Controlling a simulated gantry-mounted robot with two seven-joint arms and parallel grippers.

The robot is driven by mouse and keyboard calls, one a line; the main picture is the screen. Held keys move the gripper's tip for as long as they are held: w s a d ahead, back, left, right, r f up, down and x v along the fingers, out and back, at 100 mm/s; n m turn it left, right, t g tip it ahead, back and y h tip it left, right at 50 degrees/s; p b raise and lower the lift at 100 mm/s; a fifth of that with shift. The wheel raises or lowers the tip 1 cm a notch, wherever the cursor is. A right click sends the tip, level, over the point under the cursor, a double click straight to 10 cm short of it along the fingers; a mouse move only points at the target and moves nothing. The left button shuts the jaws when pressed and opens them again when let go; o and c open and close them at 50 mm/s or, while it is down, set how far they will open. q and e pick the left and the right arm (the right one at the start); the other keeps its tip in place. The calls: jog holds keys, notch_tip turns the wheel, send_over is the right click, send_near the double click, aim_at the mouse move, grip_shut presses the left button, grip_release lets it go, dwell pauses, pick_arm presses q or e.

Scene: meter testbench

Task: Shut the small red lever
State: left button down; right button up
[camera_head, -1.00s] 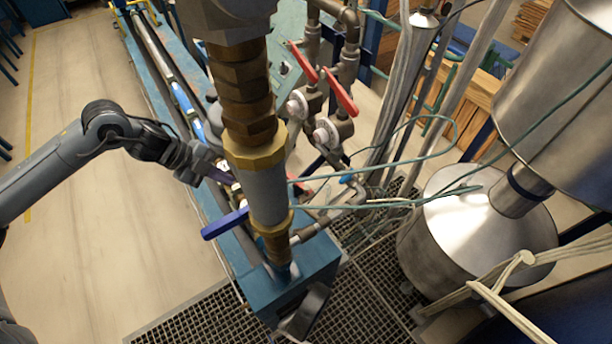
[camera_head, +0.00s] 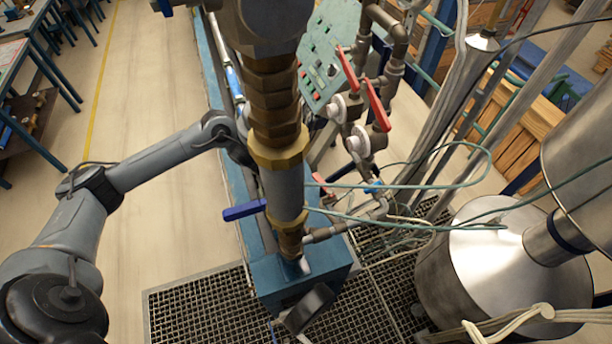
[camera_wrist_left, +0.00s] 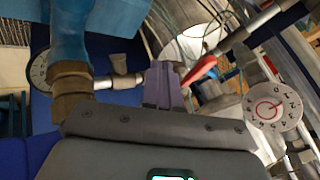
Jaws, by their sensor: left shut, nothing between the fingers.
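The small red lever (camera_head: 319,184) is low on the thin pipework, just right of the thick brass-and-grey pipe in the head view. A red lever (camera_wrist_left: 199,70), seemingly the same one, shows in the left wrist view, slanting up to the right. My left gripper (camera_wrist_left: 163,82) has its purple fingers shut with nothing between them. Its tips are just left of that red lever; I cannot tell if they touch. In the head view the left gripper is hidden behind the thick pipe. My right gripper is not in view.
Two larger red levers (camera_head: 347,70) (camera_head: 378,106) sit higher on the pipes. A blue lever (camera_head: 244,210) sticks out left of the thick pipe (camera_head: 281,190). Green cables (camera_head: 420,186) cross on the right. A dial (camera_wrist_left: 272,107) stands right of the fingers. The left floor is open.

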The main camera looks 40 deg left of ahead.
aim_at(323, 185)
pick_arm(q)
jog(key=w, duration=0.2)
jog(key=w+p, duration=0.1)
jog(key=shift+w+d+r, duration=0.15)
jog(key=shift+w+d, duration=0.25)
